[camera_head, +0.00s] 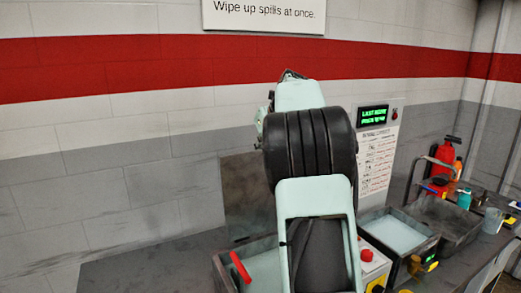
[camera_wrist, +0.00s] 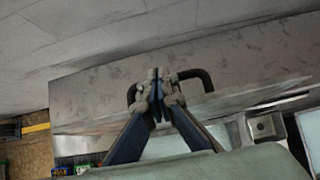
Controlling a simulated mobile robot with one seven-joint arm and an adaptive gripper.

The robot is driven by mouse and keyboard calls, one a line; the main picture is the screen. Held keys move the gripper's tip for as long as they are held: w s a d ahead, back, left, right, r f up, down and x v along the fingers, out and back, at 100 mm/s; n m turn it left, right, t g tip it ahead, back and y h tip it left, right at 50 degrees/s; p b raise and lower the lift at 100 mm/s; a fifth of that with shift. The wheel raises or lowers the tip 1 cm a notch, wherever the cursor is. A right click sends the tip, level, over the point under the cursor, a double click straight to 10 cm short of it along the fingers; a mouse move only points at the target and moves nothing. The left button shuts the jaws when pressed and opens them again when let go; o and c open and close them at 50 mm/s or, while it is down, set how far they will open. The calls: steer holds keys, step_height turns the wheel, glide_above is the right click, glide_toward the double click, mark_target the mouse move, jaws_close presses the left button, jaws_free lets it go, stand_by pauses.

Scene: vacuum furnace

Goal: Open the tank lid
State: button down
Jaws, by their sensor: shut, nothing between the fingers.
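A dark grey, scuffed panel (camera_head: 246,185), which looks like the tank lid, stands roughly upright behind the left tank (camera_head: 222,268), against the wall. In the wrist view a wide grey panel (camera_wrist: 90,92) with a black bar handle (camera_wrist: 204,76) fills the middle. My gripper (camera_wrist: 157,76) is shut, its fingertips together in front of the handle between its two ends. Nothing shows between the fingers; whether they touch the handle or panel, I cannot tell. In the head view my arm hides the gripper, the handle and part of the panel.
A second open tank with pale liquid (camera_head: 394,233) and a dark basin (camera_head: 440,222) are to the right. A red button on a yellow box (camera_head: 367,255) sits close to my arm. A red fire extinguisher (camera_head: 444,160) and bottles stand farther right. Bare bench lies left.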

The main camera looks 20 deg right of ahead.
steer(key=shift+w+f, duration=0.35)
steer(key=shift+f, duration=0.15)
steer(key=shift+g, duration=0.3)
